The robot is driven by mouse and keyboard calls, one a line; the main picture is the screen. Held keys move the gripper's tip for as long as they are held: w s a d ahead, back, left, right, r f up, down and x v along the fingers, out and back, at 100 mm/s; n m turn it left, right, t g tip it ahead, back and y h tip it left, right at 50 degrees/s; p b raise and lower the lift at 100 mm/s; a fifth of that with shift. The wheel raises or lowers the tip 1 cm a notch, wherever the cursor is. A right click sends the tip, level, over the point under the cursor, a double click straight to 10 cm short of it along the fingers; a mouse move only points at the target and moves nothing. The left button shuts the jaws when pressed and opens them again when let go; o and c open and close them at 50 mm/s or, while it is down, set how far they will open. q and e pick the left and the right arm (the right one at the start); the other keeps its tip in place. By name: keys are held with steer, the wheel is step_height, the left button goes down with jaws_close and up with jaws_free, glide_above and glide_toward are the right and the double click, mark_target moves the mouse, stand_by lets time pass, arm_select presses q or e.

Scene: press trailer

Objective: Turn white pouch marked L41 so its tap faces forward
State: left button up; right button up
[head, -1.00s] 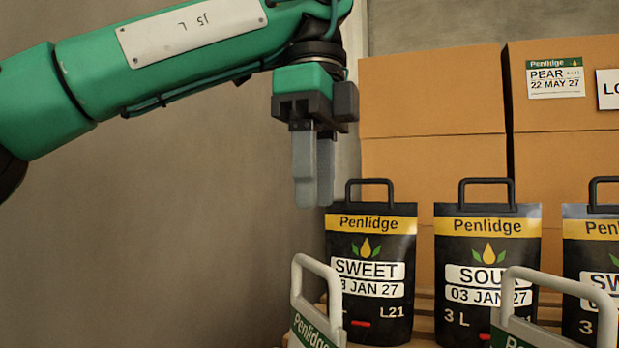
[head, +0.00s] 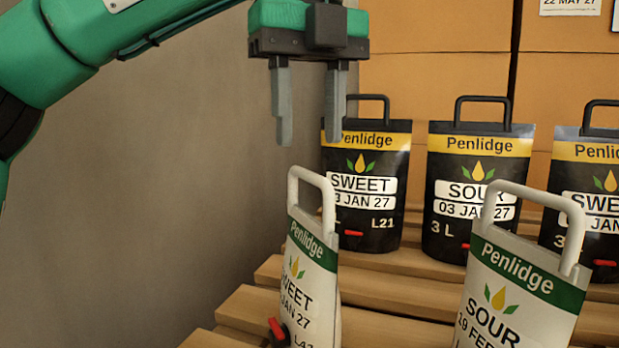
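The white pouch marked L41 (head: 312,284) stands on the wooden slats at the lower middle of the head view. It has a green Penlidge band, the word SWEET and a white handle loop on top. Its printed face is turned toward the lower left, and its red tap (head: 277,329) sits low on that side. My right gripper is not in view.
A white SOUR pouch (head: 519,281) stands to the right, also angled. Black pouches stand behind: SWEET L21 (head: 366,209), SOUR (head: 472,219) and another SWEET (head: 588,222). Cardboard boxes (head: 436,60) rise at the back. A grey wall (head: 170,200) is on the left.

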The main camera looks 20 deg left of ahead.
mark_target(308, 171)
arm_select(q)
steer(key=f, duration=0.3)
steer(key=shift+w+a, duration=0.2)
step_height(308, 171, down, 3)
steer(key=shift+w+r+b, duration=0.1)
steer(key=shift+b, duration=1.05)
steer(key=shift+s+d+f+b, duration=0.15)
steer(key=shift+s+f+b, duration=0.05)
steer(key=shift+f+b, duration=0.3)
steer(key=shift+f, duration=0.15)
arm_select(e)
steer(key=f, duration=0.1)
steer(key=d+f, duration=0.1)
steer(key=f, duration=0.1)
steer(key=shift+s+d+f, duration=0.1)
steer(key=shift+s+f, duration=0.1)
arm_select(q)
steer(key=shift+w, duration=0.1)
steer(key=shift+c, duration=0.4)
jaws_close()
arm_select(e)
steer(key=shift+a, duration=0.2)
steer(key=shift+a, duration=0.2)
